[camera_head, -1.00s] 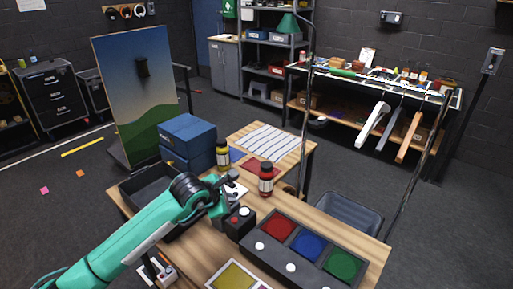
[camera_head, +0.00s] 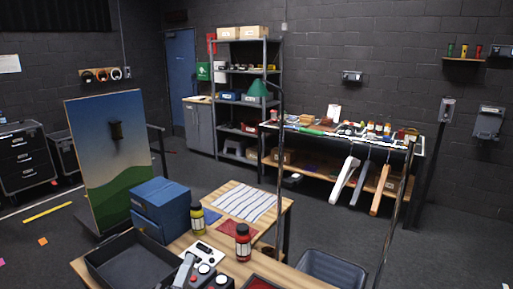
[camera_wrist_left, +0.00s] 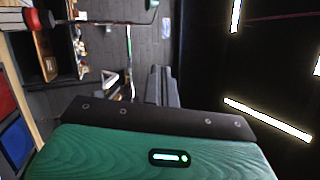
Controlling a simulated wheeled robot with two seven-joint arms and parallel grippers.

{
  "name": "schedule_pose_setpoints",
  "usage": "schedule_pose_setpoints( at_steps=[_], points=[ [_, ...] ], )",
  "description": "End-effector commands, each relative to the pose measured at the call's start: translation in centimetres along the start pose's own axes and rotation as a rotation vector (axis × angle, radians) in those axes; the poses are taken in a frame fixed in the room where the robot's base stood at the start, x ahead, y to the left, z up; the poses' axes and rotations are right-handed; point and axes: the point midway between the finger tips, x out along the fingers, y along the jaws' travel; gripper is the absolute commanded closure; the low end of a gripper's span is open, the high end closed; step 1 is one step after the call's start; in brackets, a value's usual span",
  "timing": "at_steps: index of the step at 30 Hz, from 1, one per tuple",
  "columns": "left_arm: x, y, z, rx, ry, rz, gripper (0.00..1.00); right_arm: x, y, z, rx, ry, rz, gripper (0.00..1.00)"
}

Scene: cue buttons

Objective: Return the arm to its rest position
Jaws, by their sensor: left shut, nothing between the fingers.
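My left gripper (camera_head: 188,259) shows at the bottom edge of the head view, in front of the black tray and left of the button box. Its grey fingers are shut and empty, and they also show in the wrist view (camera_wrist_left: 163,85). The rest of my left arm is out of the head view. The button box (camera_head: 212,281) is cut off by the bottom edge, with red and white buttons on top. I cannot tell how far above the table the fingers are. My right gripper is not in view.
The wooden table (camera_head: 285,272) holds a black tray (camera_head: 98,268), blue boxes (camera_head: 160,202), a yellow bottle (camera_head: 197,220), a red bottle (camera_head: 243,243) and a white panel (camera_head: 207,252). A painted board (camera_head: 105,165) stands behind at left. A thin pole (camera_head: 281,150) rises behind the table.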

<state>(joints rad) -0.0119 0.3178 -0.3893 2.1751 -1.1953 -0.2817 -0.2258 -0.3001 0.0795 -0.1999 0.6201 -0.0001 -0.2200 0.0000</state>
Motion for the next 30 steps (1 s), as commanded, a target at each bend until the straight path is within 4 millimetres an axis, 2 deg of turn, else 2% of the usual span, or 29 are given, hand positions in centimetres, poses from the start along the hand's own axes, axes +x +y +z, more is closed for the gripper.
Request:
schedule_pose_setpoints(
  at_steps=[3,6,8,11,15,21,28,30],
  points=[
    [-3.4,2.5,3.8,-0.246,-0.232,0.135,1.00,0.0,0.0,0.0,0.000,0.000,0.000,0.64],
    [-7.0,5.3,6.2,-0.438,-0.425,0.264,1.00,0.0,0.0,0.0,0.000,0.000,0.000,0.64],
    [-9.7,7.1,7.1,-0.547,-0.538,0.350,1.00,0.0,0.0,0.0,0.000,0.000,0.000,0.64],
    [-14.6,9.9,7.7,-0.714,-0.723,0.504,1.00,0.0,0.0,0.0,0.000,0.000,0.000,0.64],
    [-21.8,12.7,6.7,-0.909,-0.955,0.730,1.00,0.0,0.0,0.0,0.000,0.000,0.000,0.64],
    [-29.8,13.9,3.9,-1.078,-1.178,0.997,1.00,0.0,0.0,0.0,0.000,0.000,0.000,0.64],
    [-36.8,12.8,0.3,-1.196,-1.356,1.265,1.00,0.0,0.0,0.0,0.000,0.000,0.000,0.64],
    [-36.6,15.2,0.4,-1.186,-1.352,1.259,1.00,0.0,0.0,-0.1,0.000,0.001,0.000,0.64]
  ],
)
